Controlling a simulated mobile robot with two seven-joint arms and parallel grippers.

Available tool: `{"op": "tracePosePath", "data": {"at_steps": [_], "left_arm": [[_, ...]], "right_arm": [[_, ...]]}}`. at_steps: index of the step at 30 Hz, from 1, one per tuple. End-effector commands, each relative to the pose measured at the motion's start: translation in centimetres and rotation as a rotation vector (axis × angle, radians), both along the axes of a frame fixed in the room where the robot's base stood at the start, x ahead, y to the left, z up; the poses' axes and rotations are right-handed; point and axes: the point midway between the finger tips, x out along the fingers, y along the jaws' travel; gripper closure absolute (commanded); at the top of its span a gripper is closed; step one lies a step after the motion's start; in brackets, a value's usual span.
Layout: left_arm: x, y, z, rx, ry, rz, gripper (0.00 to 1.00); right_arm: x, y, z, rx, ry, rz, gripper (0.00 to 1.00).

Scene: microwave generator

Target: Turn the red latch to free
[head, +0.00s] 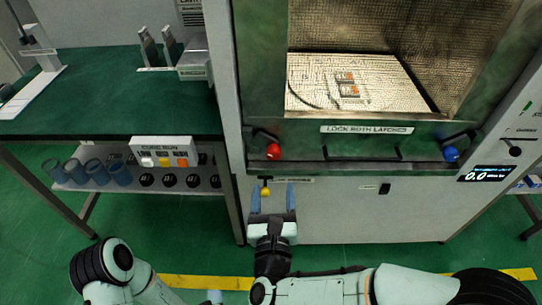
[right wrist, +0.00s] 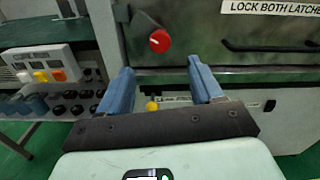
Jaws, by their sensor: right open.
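The red latch (head: 273,151) is a red knob on a dark lever at the lower left of the microwave generator's door frame. In the right wrist view the red latch (right wrist: 159,41) shows ahead, above the gap between the fingers, with a white mark on its face. My right gripper (head: 272,190) has two blue fingers and is open and empty. It is below the latch and apart from it; the right wrist view shows the fingers (right wrist: 160,85) spread wide. A small yellow knob (head: 265,191) shows between the fingers, on the lower panel. My left gripper is not seen.
A blue latch (head: 451,153) sits at the door frame's lower right. A "LOCK BOTH LATCHES" label (head: 367,129) and a dark handle (head: 362,154) lie between the latches. A green bench (head: 120,95) with a button box (head: 164,152) stands left. Clear floor lies in front.

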Motion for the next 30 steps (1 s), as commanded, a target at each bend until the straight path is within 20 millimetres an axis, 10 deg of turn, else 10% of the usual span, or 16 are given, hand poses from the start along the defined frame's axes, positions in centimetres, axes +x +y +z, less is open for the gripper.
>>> {"op": "tracePosePath", "data": {"at_steps": [15,30], "left_arm": [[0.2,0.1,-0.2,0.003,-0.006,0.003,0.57],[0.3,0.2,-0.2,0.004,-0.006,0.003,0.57]], "right_arm": [[9.9,0.0,-0.2,-0.004,0.002,0.001,0.34],[11.2,0.0,-0.1,-0.005,0.002,0.002,0.44]]}}
